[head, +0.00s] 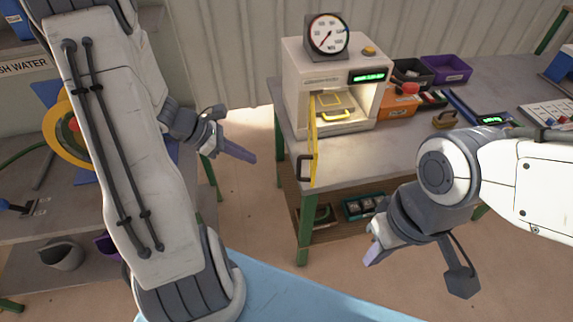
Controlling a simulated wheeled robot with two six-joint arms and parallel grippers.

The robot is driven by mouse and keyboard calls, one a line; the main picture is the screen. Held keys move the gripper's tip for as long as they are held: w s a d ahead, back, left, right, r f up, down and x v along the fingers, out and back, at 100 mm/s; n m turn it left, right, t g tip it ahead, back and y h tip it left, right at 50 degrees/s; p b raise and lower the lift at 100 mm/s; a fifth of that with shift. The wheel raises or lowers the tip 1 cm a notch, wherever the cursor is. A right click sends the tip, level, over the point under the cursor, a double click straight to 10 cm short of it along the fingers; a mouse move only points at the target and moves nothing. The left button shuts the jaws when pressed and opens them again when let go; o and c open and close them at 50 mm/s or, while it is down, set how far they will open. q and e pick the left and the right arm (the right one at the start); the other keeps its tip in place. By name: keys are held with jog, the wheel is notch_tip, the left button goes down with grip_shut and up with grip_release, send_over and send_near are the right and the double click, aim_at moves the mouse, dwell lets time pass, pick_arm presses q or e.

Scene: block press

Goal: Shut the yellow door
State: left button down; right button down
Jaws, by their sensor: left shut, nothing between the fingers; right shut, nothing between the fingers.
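The yellow door (313,140) is hinged at the left of the opening of the press (305,71). It stands wide open, swung out toward me past the bench front, seen nearly edge-on. A dark-framed handle piece (303,167) is near its lower outer end. Inside the lit chamber is a yellow-handled tray or plate (339,113). My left gripper (252,157) is shut and empty, in the air left of the door and apart from it. My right gripper (371,259) is shut and empty, low in front of the bench, right of the door.
The press stands on a grey bench (385,150) with green legs. Right of it are an orange bin (398,107), a purple bin (447,69) and a tool with a yellow handle (446,118). Another bench with a hose reel stands at left.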

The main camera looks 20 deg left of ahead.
pick_arm(q)
jog(key=d+r+p+x, duration=0.1)
jog(key=r+p+x, duration=0.1)
jog(key=x, duration=0.9)
jog(key=shift+w+d+f, duration=0.15)
jog(key=shift+w+d, duration=0.35)
